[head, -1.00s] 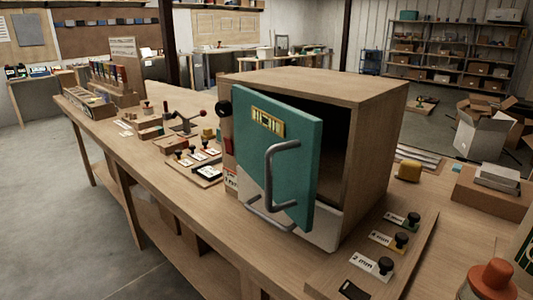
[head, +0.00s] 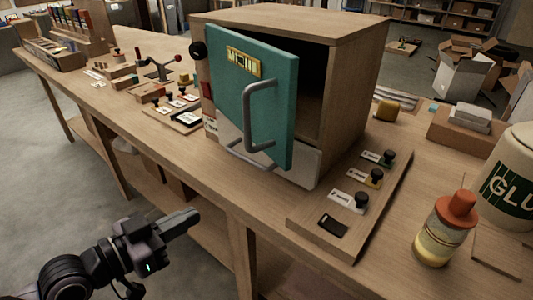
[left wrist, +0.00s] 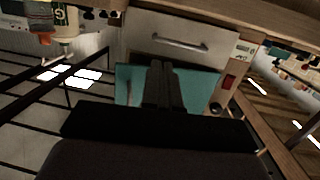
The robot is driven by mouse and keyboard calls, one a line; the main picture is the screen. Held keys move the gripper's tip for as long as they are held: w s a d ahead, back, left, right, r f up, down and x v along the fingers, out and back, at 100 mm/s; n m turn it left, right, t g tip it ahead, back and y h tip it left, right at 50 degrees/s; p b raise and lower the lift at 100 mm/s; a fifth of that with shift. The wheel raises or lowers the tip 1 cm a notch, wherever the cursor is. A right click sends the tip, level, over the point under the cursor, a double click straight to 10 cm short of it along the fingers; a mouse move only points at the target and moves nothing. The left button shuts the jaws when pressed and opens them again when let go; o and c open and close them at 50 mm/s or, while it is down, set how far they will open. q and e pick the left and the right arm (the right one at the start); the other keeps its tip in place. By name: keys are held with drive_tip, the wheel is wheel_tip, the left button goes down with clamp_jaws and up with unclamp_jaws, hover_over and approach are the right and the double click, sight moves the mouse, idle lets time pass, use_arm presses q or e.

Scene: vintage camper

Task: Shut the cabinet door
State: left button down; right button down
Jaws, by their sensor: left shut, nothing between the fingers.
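The cabinet (head: 355,95) is a wooden box on the workbench. Its teal door (head: 225,95) stands partly open, hinged at the left, with a dark gap at its right side. The door has a grey bar handle (head: 247,115) and a brass plate (head: 243,64). Below it is a white drawer front with its own grey handle (head: 250,147). My left gripper (head: 192,216) is shut and empty, in front of the bench and below the door, apart from it. In the left wrist view its fingers (left wrist: 163,85) cover part of the teal door (left wrist: 128,82). My right gripper is not in view.
A board (head: 330,235) with several black-knobbed pieces lies right of the cabinet. A glue bottle (head: 447,230) and a large glue tub (head: 510,180) stand at the right. Small tools lie on the bench (head: 130,110) to the left. The floor before the bench is clear.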

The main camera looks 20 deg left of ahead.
use_arm(q)
drive_tip(key=s+d+r+m+g+h, duration=0.1)
drive_tip(key=s+d+r+m+h, duration=0.2)
drive_tip(key=r, duration=0.7)
approach(283, 155)
drive_tip(key=shift+h, duration=0.4)
drive_tip(key=x, duration=0.5)
drive_tip(key=shift+w+b, duration=0.4)
drive_tip(key=shift+w+d+f, duration=0.15)
drive_tip(key=shift+w+d, duration=0.25)
drive_tip(key=shift+d, duration=0.05)
